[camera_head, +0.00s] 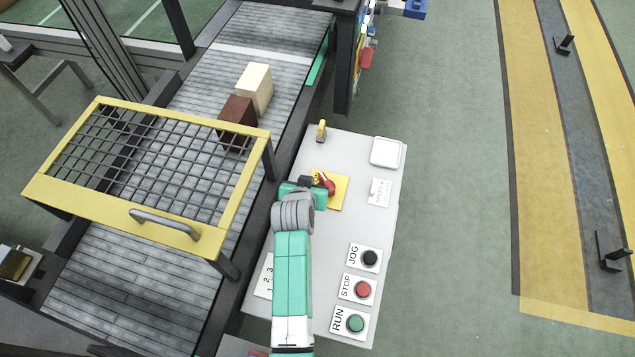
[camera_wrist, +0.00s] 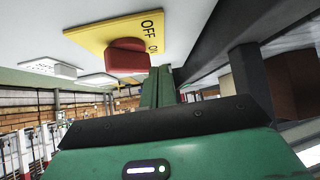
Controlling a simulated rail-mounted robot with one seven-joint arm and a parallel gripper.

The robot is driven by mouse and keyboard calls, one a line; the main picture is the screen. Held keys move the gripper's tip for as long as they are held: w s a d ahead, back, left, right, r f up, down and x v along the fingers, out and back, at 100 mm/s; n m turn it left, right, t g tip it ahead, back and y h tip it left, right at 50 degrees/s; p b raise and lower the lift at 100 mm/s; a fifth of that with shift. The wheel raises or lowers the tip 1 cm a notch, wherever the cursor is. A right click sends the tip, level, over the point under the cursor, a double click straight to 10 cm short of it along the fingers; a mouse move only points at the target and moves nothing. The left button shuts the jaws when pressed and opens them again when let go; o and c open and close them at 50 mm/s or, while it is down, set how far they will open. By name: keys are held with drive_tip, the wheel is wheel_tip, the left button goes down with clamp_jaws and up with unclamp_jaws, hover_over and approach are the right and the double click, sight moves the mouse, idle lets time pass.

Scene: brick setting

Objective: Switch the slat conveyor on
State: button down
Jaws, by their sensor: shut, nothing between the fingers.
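The slat conveyor (camera_head: 130,285) runs diagonally on the left, with grey slats. Beside it is a pale control panel (camera_head: 330,235). On the panel, a red rotary knob (camera_head: 325,183) sits on a yellow plate (camera_head: 342,190); in the wrist view the knob (camera_wrist: 127,57) stands below the word OFF on the plate (camera_wrist: 98,38), with ON partly visible. Green RUN (camera_head: 355,323), red STOP (camera_head: 362,289) and black JOG (camera_head: 370,258) buttons line the near end. My gripper (camera_head: 318,197) is shut and empty, close by the knob. Whether it touches the knob I cannot tell.
A yellow-framed mesh guard (camera_head: 196,235) with a grey handle (camera_head: 164,224) spans the conveyor. A cream block (camera_head: 255,88) and a brown block (camera_head: 237,112) sit on the slats. A small yellow key-like part (camera_head: 321,130) stands at the panel's far end.

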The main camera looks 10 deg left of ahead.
drive_tip(key=p+v, duration=0.1)
drive_tip(key=v, duration=0.3)
drive_tip(key=shift+s+r, duration=0.15)
idle(0.4)
drive_tip(key=w+d+r+t, duration=0.1)
drive_tip(key=d+r+t, duration=0.15)
drive_tip(key=r, duration=1.25)
drive_tip(key=w+d+r+t, duration=0.2)
drive_tip(key=r+t, duration=0.2)
drive_tip(key=r, duration=1.1)
drive_tip(key=s+d+r+t, duration=0.3)
drive_tip(key=s+r, duration=0.4)
drive_tip(key=r, duration=0.3)
drive_tip(key=s+d+r+t, duration=0.25)
drive_tip(key=s+r, duration=0.35)
drive_tip(key=r, duration=0.5)
drive_tip(key=s+d+r+t, duration=0.2)
drive_tip(key=s+r+t, duration=0.1)
drive_tip(key=s+r, duration=0.55)
wheel_tip(320, 180, up, 27)
drive_tip(key=w+p, duration=0.2)
drive_tip(key=p, duration=2.3)
drive_tip(key=shift+m, duration=0.4)
